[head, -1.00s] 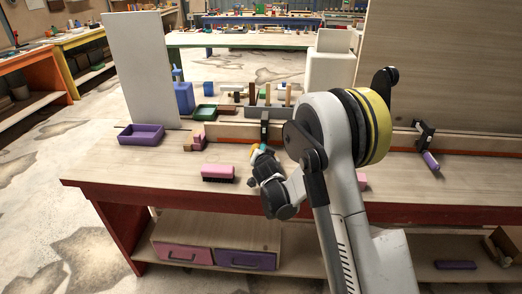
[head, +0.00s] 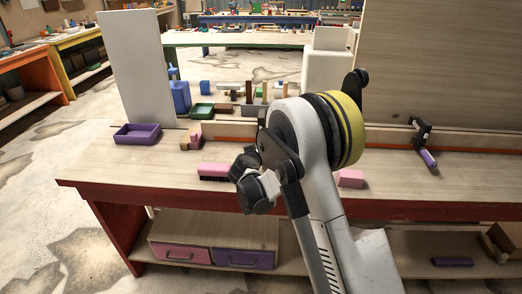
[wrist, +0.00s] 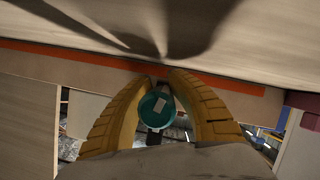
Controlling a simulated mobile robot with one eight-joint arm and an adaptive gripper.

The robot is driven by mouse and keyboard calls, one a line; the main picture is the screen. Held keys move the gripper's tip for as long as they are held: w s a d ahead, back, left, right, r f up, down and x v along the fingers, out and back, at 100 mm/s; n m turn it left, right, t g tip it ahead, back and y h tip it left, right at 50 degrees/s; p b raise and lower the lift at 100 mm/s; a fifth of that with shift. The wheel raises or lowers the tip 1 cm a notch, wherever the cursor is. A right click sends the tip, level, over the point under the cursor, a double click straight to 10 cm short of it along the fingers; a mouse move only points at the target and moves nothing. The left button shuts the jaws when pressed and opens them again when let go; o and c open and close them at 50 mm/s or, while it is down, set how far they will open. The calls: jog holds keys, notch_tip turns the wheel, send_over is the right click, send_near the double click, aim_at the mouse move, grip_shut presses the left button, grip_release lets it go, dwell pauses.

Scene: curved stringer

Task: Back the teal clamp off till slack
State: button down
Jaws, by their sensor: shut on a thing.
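The teal clamp's round handle end (wrist: 157,108) shows in the wrist view, with a small pale mark on its face. My gripper (wrist: 160,80) has its two yellow fingers closed around this handle, one on each side. The fingers and the teal handle are hidden behind my arm in the head view. Only a dark upright piece, apparently the clamp's bar (head: 262,115), shows beside my arm at the orange-red strip. How tight the clamp sits cannot be seen.
A second clamp (head: 422,140) with a purple handle is at the right. Pink-topped brush (head: 213,170), pink block (head: 350,178) and purple tray (head: 137,134) lie on the bench (head: 120,170). Tools and boxes stand behind. The bench's left front is clear.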

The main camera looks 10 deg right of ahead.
dwell(0.4)
jog(key=shift+h, duration=0.3)
jog(key=c, duration=1.4)
grip_release()
jog(key=shift+c, duration=0.2)
jog(key=v, duration=1.2)
jog(key=shift+d+r, duration=0.1)
jog(key=shift+s, duration=0.1)
jog(key=shift+s+a, duration=0.4)
jog(key=shift+s, duration=0.7)
jog(key=shift+s+a, duration=0.35)
jog(key=shift+s, duration=0.8)
jog(key=shift+s+a, duration=0.4)
jog(key=shift+s, duration=0.7)
